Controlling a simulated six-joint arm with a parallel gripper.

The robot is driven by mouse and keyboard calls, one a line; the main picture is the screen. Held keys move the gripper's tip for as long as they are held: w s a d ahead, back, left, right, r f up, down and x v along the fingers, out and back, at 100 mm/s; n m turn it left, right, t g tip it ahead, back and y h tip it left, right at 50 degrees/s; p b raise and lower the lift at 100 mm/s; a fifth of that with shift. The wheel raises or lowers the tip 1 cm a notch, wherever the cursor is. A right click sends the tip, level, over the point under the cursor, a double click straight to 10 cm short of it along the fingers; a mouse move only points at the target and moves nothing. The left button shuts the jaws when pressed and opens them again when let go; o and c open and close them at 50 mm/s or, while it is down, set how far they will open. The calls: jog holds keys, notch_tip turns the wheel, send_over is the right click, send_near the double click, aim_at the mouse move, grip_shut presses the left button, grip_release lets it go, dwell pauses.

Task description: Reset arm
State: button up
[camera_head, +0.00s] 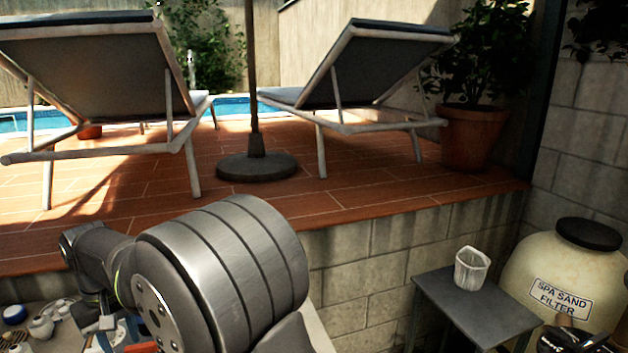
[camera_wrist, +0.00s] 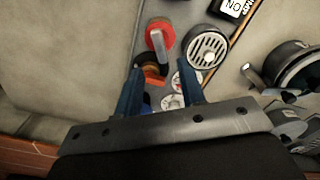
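My gripper (camera_wrist: 161,82) shows in the wrist view with its two blue fingers apart. Nothing is clearly held between them. Beyond the fingertips lies a narrow surface with pool parts. An orange-brown part (camera_wrist: 152,72) and white round pieces (camera_wrist: 178,82) show behind the gap between the fingers. In the head view my bent arm fills the lower left, and its thick grey link hides part of what lies behind. The fingers cannot be made out clearly there.
The wrist view shows a red-handled valve (camera_wrist: 160,38), a round grate (camera_wrist: 208,46) and dark pump-like equipment (camera_wrist: 300,75). A block wall (camera_head: 375,255) edges the deck.

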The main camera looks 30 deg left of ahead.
notch_tip(320, 180, down, 7)
jog(key=shift+r, duration=0.1)
dwell(0.5)
